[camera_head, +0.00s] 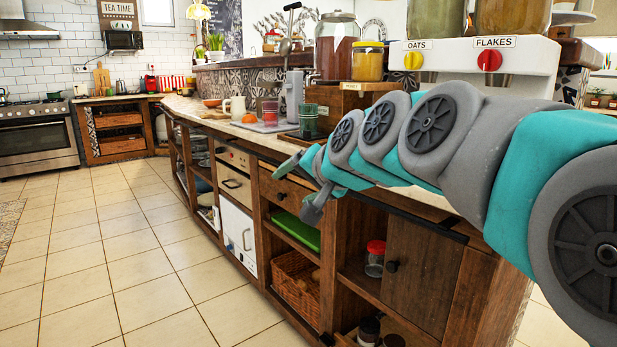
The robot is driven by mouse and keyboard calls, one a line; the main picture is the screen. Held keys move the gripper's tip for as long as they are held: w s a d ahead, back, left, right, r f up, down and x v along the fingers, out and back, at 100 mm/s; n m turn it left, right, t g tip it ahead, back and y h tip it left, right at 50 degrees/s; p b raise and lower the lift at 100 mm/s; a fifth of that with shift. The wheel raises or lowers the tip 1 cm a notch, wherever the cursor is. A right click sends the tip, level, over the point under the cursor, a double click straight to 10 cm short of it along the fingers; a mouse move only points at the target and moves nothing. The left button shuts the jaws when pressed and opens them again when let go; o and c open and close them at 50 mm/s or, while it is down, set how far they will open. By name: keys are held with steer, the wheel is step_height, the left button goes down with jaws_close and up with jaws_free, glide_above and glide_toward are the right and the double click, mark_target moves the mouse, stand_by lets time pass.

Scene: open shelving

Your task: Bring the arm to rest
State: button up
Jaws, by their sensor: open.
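My arm, in grey and teal, reaches in from the right edge across the head view, over the front edge of the wooden counter. My gripper (300,184) is at its far end, in front of the counter's drawer front. Its two fingers are spread apart, with nothing visible between them. The gripper looks small here, and I cannot tell how far it is from the drawer front.
The counter (262,129) carries jars, a white pitcher (235,107) and cups. Open shelves below hold a wicker basket (292,285), a green tray (297,231) and a red-lidded jar (375,259). The tiled floor (110,265) at left is clear. An oven (38,140) stands far left.

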steer(key=s+d+f+n+g+h, duration=0.2)
steer(key=s+d+f+g, duration=0.3)
steer(key=s+f, duration=0.7)
steer(key=s+d+f+n+g+h, duration=0.1)
steer(key=s+d+f+g+h, duration=0.2)
steer(key=s+d+f, duration=0.65)
steer(key=s+d+f+g, duration=0.1)
steer(key=s+f+g, duration=0.1)
steer(key=s+f, duration=0.2)
steer(key=s+d+f+n+g+h, duration=0.1)
steer(key=s+f, duration=0.3)
steer(key=s, duration=0.6)
steer(key=shift+s+d+f+g+p, duration=0.3)
steer(key=shift+s+d+g, duration=0.1)
steer(key=shift+g, duration=0.2)
